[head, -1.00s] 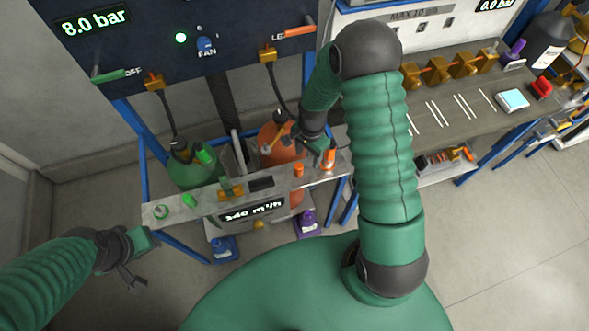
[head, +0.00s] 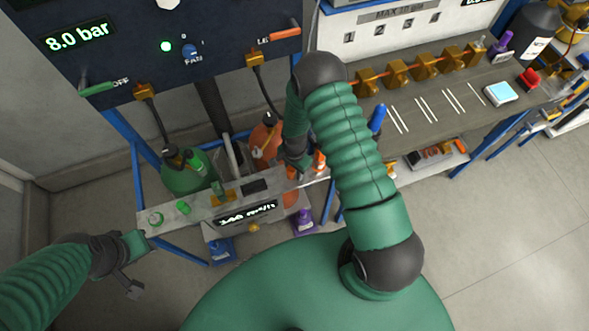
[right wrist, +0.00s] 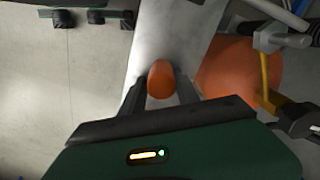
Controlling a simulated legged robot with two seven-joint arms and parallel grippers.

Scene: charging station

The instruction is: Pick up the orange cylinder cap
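A small orange cap (right wrist: 160,80) stands on the light grey shelf (right wrist: 172,32) in the right wrist view. My right gripper (right wrist: 161,88) has one dark finger on each side of it, and a narrow gap shows at the right finger. In the head view the orange cap (head: 292,173) is at the shelf's right part, and my right gripper (head: 300,165) is down close to it, partly hiding the spot. The orange cylinder (head: 266,136) stands behind the shelf; it also shows in the right wrist view (right wrist: 225,70). My left gripper (head: 132,283) hangs at the lower left, away from the shelf.
A green cylinder (head: 187,178) stands behind the shelf's left part. Another orange object (head: 320,162) is just right of my right gripper. A workbench (head: 440,115) extends right.

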